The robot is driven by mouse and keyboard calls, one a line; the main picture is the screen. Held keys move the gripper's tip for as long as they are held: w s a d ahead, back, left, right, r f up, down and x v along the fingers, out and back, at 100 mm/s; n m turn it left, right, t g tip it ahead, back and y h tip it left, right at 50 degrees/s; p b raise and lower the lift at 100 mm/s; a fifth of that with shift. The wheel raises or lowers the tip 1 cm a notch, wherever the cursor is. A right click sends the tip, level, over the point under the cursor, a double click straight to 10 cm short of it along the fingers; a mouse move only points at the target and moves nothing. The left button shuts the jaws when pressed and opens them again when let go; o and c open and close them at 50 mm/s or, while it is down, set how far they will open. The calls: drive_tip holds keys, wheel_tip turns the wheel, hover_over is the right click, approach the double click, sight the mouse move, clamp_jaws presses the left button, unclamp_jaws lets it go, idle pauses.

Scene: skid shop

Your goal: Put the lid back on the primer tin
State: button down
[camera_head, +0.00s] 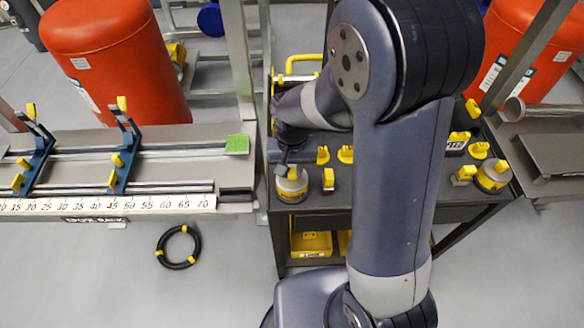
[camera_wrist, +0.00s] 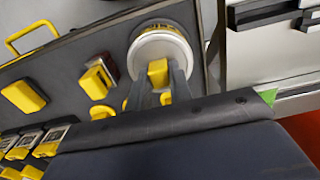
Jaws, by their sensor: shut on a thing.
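The primer tin (camera_head: 292,188), a pale round can with a yellow label, stands near the left front corner of the dark cart top. In the wrist view the tin (camera_wrist: 166,27) shows just beyond the pale round lid (camera_wrist: 152,49). My gripper (camera_head: 290,168) is right over the tin. In the wrist view its two fingers (camera_wrist: 159,80) are shut on the lid's yellow knob. The lid looks lined up with the tin, but I cannot tell whether it sits fully down or slightly above the rim. My arm hides part of the cart.
Several yellow-topped blocks and clamps stand on the cart (camera_head: 310,200) right of the tin. Another round tin (camera_head: 492,177) is at the right end. A steel bench (camera_head: 100,190) with a scale lies left. A black ring (camera_head: 178,246) lies on the floor.

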drive_tip(key=c, duration=0.7)
unclamp_jaws()
drive_tip(key=shift+r, duration=0.15)
drive_tip(key=shift+r+p, duration=2.6)
drive_tip(key=shift+r, duration=0.8)
clamp_jaws()
